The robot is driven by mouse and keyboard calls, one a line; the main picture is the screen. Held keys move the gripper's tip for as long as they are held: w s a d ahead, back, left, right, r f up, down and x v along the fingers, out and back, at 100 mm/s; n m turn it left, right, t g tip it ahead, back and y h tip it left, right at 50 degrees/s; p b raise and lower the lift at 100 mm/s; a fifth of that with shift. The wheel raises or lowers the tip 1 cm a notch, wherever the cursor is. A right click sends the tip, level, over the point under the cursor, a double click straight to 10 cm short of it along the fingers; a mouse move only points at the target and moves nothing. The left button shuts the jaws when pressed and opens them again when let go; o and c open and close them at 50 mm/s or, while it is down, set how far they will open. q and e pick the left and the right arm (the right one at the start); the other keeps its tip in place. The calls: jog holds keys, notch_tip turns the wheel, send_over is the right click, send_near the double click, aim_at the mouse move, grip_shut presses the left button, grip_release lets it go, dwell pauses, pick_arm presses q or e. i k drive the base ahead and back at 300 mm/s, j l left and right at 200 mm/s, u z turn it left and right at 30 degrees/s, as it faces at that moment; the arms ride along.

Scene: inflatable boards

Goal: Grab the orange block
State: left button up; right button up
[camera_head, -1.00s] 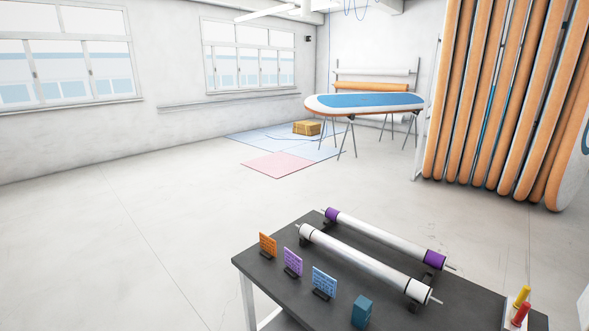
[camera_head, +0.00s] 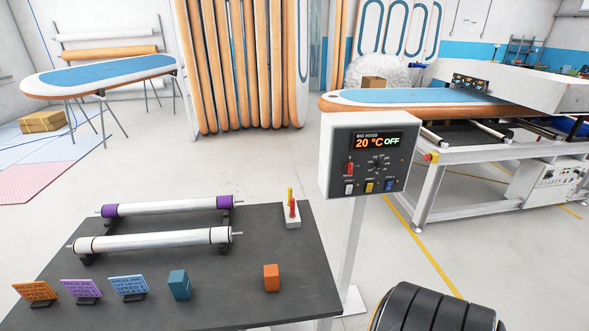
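The orange block (camera_head: 271,278) stands upright on the dark table (camera_head: 240,249), near its right front part. A teal block (camera_head: 179,285) stands to its left on the same table. Neither of my grippers shows in the head view.
Two rollers (camera_head: 165,240) lie on stands behind the blocks. Several small signs (camera_head: 128,287) stand at the front left. A control box (camera_head: 364,156) on a post stands right of the table. A black ribbed object (camera_head: 430,308) is at bottom right. Open floor lies to the left.

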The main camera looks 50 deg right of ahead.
aim_at(271, 282)
jog(key=z, duration=1.35)
